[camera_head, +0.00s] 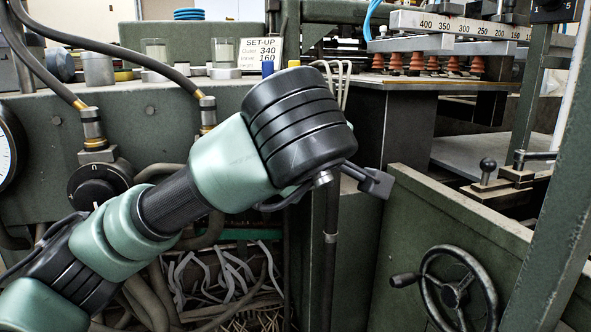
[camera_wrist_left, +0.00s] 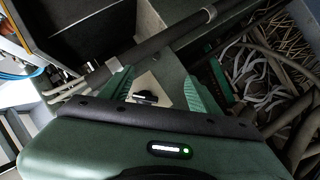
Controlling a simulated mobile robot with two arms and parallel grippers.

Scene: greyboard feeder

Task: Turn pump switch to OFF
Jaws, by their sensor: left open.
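The pump switch (camera_wrist_left: 146,97) shows in the left wrist view as a small black knob on a pale square plate (camera_wrist_left: 158,85). Its setting cannot be read. My left gripper (camera_wrist_left: 159,73) is open, with one green finger on each side of the plate and the knob between them in the picture. I see no grip on the knob and cannot tell how far the fingers are from it. In the head view my left wrist hides the switch and the fingers. My right gripper is in neither view.
Hoses and a gauge (camera_head: 8,147) are at the left. A vertical pipe (camera_head: 331,235) runs below my wrist, beside an opening full of loose cables (camera_head: 225,275). A handwheel (camera_head: 457,291) is at lower right. A set-up sign (camera_head: 261,53) stands on the ledge behind.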

